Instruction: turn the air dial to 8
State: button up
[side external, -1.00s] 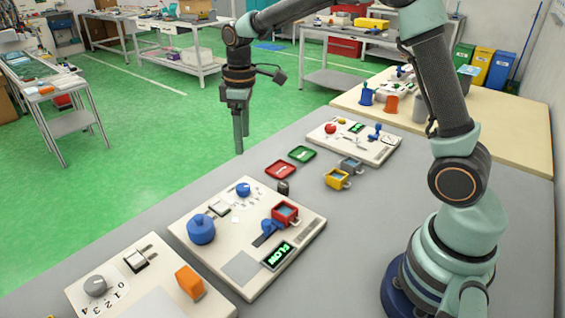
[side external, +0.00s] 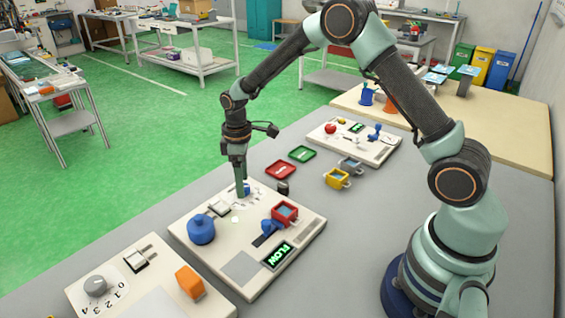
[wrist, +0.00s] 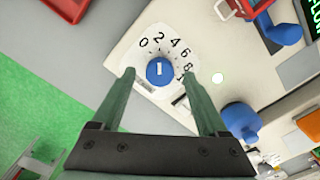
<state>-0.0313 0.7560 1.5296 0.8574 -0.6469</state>
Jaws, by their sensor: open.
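The air dial is a small blue knob (wrist: 160,72) with a short white mark, on a white scale plate numbered from 0 upward. The mark lies upright in the wrist view, in line with about the 2; 8 is to the knob's right. My gripper (wrist: 158,73) is open, with one finger on either side of the knob and a visible gap to each. In the side external view, my gripper (side external: 241,194) points down at the dial and mostly hides the knob (side external: 248,188). Whether the fingers touch the panel is unclear.
Red (side external: 280,169) and green (side external: 302,154) trays lie behind. Another panel (side external: 135,290) is at front left.

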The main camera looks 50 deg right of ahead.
jog(key=shift+f, duration=0.6)
grip_shut()
